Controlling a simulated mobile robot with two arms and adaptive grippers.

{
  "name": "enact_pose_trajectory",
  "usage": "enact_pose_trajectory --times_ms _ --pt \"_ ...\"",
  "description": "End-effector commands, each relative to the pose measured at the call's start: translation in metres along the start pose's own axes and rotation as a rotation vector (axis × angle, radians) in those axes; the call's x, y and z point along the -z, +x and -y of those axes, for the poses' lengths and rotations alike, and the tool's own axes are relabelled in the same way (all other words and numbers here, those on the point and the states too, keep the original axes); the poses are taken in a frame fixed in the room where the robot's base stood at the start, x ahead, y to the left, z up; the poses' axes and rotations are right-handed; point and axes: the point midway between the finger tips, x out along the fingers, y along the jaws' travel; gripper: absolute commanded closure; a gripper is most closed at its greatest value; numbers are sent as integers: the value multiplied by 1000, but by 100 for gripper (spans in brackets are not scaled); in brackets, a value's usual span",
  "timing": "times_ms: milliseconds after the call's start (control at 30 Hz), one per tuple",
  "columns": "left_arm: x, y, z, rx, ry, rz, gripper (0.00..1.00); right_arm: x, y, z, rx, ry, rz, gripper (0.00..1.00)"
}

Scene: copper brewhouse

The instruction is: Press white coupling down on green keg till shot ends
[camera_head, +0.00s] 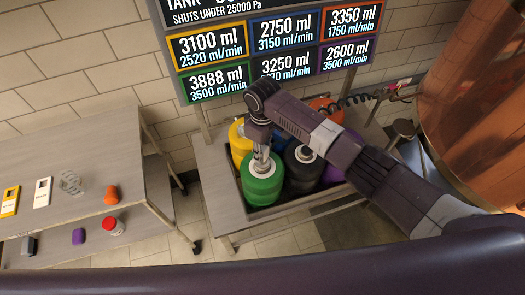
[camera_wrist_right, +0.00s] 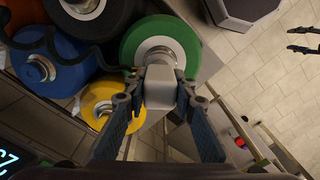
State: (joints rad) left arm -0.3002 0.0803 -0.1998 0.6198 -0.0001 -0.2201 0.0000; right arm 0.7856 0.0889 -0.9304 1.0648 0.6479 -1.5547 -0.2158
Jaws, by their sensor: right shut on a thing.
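The green keg (camera_head: 262,186) stands in the front left of a keg group, below my right gripper (camera_head: 262,160). In the right wrist view, my right gripper (camera_wrist_right: 158,98) is shut on the white coupling (camera_wrist_right: 161,88), a pale block between the fingers. The coupling lies over the neck of the green keg (camera_wrist_right: 184,36); whether it is pressed fully down cannot be told. In the head view the fingers hide most of the coupling. My left gripper (camera_wrist_right: 303,40) shows at the right edge of the wrist view, fingers apart and empty.
Yellow (camera_head: 238,146), black (camera_head: 303,172) and several other kegs crowd close behind and beside the green one. A sign (camera_head: 273,61) above gives 3888 ml, 3500 ml/min in a green frame. A side table (camera_head: 80,150) at left holds small items.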

Motion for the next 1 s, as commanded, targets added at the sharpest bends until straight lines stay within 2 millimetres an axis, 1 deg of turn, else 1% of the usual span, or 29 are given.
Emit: enact_pose_trajectory --times_ms 67,167,367,400,533,833,967,1000 --pt "0 -1 0 0 0 0 60 -1 1 2 4 -1 2 97" --pt "1 -6 0 0 0 0 60 -1 -4 2 5 -1 2 97" --pt "3 -27 1 0 0 -1 60 0 -24 2 4 -1 2 97" --pt "3 -24 1 0 -1 -1 60 0 -25 1 3 -1 0 97" --pt "3 -26 1 0 -1 -1 60 0 -34 1 2 0 1 97" --pt "3 -26 1 0 0 -1 60 0 -36 0 0 0 0 97" --pt "5 -26 1 1 0 -3 60 2 -46 -7 0 3 -1 97" --pt "3 -25 1 0 0 -2 60 0 -45 -9 1 5 1 97"
